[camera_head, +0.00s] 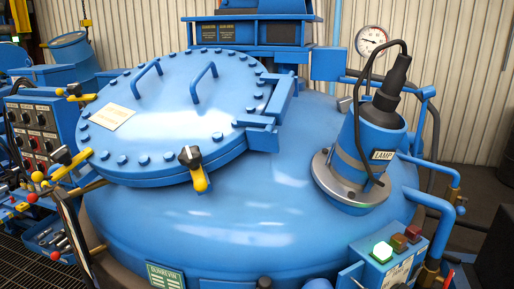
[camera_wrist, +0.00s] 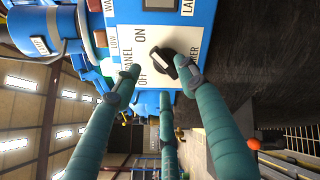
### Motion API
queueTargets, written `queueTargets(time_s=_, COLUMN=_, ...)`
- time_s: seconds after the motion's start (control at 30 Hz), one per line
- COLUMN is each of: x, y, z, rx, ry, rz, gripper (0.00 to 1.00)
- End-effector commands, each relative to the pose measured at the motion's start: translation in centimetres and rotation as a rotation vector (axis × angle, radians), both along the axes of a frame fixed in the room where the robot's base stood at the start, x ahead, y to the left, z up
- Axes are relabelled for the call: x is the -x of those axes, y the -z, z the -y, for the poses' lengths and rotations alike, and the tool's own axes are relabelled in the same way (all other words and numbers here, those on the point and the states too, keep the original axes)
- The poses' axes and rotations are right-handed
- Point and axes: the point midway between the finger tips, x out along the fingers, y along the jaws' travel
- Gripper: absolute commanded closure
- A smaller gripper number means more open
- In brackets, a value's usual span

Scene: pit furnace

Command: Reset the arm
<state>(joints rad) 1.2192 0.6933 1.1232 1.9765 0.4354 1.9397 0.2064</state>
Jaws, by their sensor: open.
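My gripper (camera_wrist: 160,78) shows in the wrist view with three teal fingers spread open. Nothing is held. A black rotary knob (camera_wrist: 160,59) on a white ON/OFF plate (camera_wrist: 128,44) lies just beyond the fingertips. The right fingertip overlaps the knob's edge in the picture; I cannot tell whether they touch. The plate is on a blue control box (camera_wrist: 122,10), turned sideways in this view. In the head view a blue control box (camera_head: 362,270) with a lit green button (camera_head: 382,252) stands at the lower right. My gripper does not show in the head view.
A large blue furnace vessel (camera_head: 240,225) with a bolted round lid (camera_head: 175,112) fills the head view. A lamp fitting (camera_head: 362,150), pipes (camera_head: 440,170) and a gauge (camera_head: 371,40) stand at right. A switch panel (camera_head: 38,130) is at left. Open hall (camera_wrist: 40,110) shows in the wrist view.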

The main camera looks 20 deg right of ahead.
Motion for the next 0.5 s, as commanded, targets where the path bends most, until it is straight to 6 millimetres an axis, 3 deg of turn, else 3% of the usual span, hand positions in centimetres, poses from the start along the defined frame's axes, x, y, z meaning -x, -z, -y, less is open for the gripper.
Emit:
queueTargets(time_s=0.27, x=6.2, y=0.1, z=1.1, rx=0.001, ry=0.004, rz=-0.002, gripper=0.58)
queueTargets(time_s=0.3, x=4.4, y=0.0, z=0.6, rx=-0.002, ry=-0.010, rz=0.001, gripper=0.58)
queueTargets(time_s=0.5, x=0.1, y=0.0, z=-0.2, rx=-0.002, ry=-0.006, rz=0.000, gripper=0.58)
